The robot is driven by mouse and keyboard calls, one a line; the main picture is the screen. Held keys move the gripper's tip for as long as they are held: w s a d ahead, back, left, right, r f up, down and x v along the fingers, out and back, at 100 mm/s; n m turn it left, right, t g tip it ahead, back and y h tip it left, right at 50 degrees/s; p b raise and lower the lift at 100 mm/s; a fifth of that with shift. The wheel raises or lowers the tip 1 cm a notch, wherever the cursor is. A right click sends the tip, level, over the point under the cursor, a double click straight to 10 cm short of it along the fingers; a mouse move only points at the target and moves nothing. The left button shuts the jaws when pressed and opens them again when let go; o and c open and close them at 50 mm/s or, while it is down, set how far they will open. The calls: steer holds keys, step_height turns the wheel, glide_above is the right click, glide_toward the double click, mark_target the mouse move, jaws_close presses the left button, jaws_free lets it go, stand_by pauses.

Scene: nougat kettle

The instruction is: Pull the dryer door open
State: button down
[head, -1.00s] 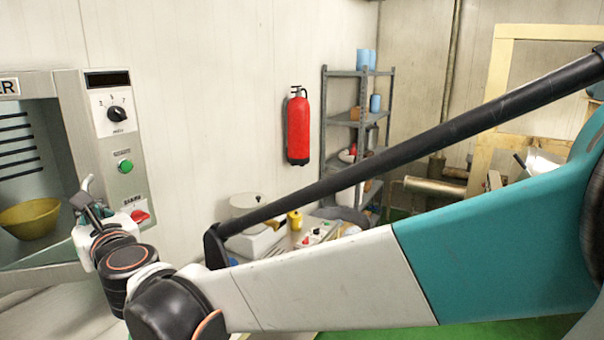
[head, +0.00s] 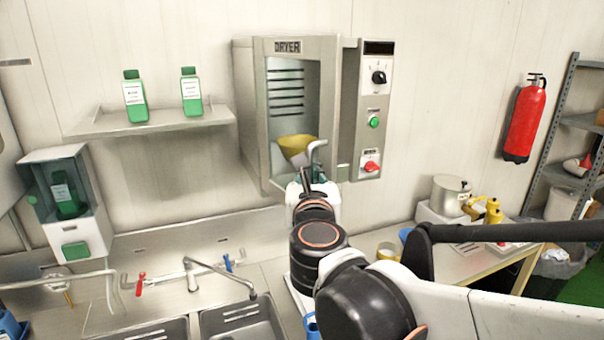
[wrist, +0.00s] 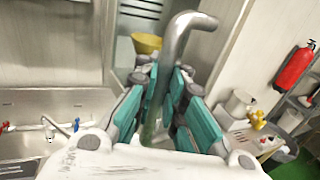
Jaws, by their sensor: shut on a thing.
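The dryer (head: 287,47) is a grey metal cabinet on the wall, in the middle of the head view. Its front shows a tall framed window with a yellow bowl (head: 296,146) and dark slots behind it. The door handle (head: 315,150) is a bent grey tube at the lower part of the front; it also rises through the middle of the wrist view (wrist: 176,48). My gripper (head: 312,181) is at this handle. In the wrist view its teal finger pads (wrist: 172,105) are closed around the tube's lower part. My gripper hides the door's lower edge; I cannot tell whether the door is ajar.
A control panel (head: 373,110) with knobs and a green button is right of the front. A shelf (head: 150,122) with two green bottles is at left. A steel sink (head: 240,318) lies below. A side table (head: 470,255) with a pot and a red fire extinguisher (head: 524,118) are at right.

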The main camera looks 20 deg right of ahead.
steer(key=shift+s+a+f, duration=0.1)
steer(key=shift+s+a, duration=0.2)
steer(key=shift+a, duration=0.45)
steer(key=c, duration=1.7)
jaws_free()
steer(key=shift+s, duration=0.1)
steer(key=shift+o, duration=0.2)
steer(key=shift+s+r, duration=0.2)
steer(key=shift+s, duration=0.05)
steer(key=v, duration=1.1)
steer(key=shift+s, duration=0.25)
steer(key=shift+a+f, duration=0.1)
steer(key=shift+f, duration=0.05)
